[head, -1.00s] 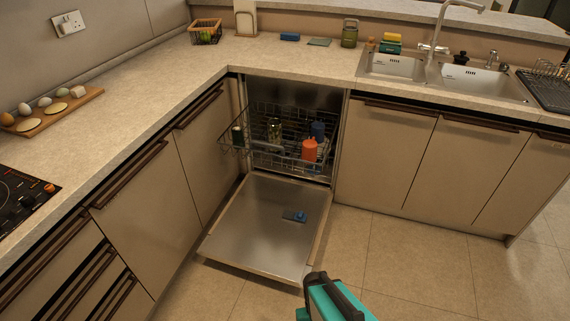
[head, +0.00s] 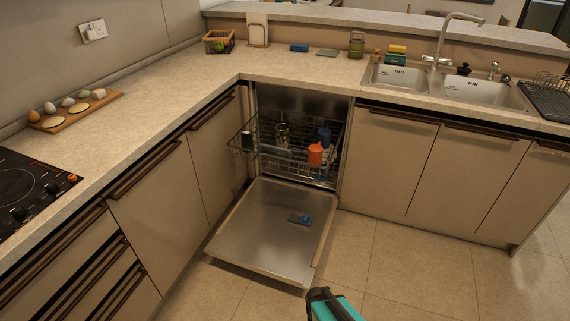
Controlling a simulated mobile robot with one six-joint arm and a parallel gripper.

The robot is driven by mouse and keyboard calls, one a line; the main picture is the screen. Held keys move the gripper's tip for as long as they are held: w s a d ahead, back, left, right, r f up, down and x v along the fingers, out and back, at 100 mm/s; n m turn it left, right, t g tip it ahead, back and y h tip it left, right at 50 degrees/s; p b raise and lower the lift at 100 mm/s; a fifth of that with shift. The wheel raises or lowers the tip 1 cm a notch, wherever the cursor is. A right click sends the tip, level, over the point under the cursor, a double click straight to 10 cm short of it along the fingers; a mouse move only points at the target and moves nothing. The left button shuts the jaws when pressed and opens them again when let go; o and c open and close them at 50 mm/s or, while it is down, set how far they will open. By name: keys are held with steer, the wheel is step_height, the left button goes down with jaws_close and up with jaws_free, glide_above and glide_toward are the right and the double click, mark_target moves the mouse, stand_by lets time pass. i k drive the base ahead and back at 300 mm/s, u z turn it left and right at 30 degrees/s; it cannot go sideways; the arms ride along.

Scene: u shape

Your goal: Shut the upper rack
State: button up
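The upper rack (head: 270,153) of the dishwasher is a dark wire basket, pulled partly out over the open door. It holds an orange cup (head: 315,155), a blue cup (head: 323,136), a clear glass (head: 283,134) and a dark green item (head: 247,140). The dishwasher door (head: 262,235) is folded down flat, with a small blue object (head: 299,220) on it. A teal and black part of my arm shows at the bottom edge, in front of the door. My gripper's fingers are not in view.
The counter (head: 215,75) runs along the left and back. Cabinets flank the dishwasher, and the sink (head: 400,76) is at the back right. The tiled floor (head: 410,262) to the right of the door is clear. The lowered door juts into the floor space.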

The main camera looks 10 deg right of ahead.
mark_target(261, 145)
steer(key=u, duration=0.15)
steer(key=i, duration=0.95)
steer(key=z, duration=0.15)
steer(key=k, duration=0.15)
steer(key=u, duration=2.15)
